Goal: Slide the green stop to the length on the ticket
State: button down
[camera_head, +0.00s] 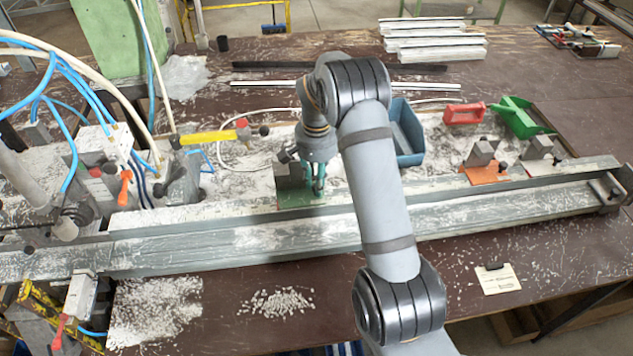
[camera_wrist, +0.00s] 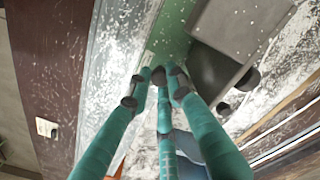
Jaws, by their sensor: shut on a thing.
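The green stop (camera_head: 290,200) stands at the rear edge of the long metal profile rail (camera_head: 240,238), left of centre. It has a flat green base and a grey block with dark knobs. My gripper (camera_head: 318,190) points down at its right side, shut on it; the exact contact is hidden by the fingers. In the wrist view the teal fingers (camera_wrist: 160,82) come together at the stop's green base (camera_wrist: 174,38), next to its grey block (camera_wrist: 232,28). The ticket (camera_head: 497,279) lies on the bench at the front right, its writing too small to read.
An orange stop (camera_head: 484,174) and a white stop (camera_head: 538,150) stand further right along the rail. A blue bin (camera_head: 408,135) is behind my arm, with red (camera_head: 464,113) and green (camera_head: 520,117) bins beyond. Hoses and a clamp unit crowd the left. White chips litter the bench.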

jog(key=shift+w+d+f+b, duration=0.1)
jog(key=shift+d+f+b, duration=0.05)
jog(key=shift+b, duration=0.4)
jog(key=shift+r, duration=0.2)
jog(key=shift+d, duration=0.1)
jog(key=c, duration=1.6)
grip_release()
jog(key=shift+o, duration=0.2)
notch_tip(320, 180, up, 12)
jog(key=shift+f, duration=0.15)
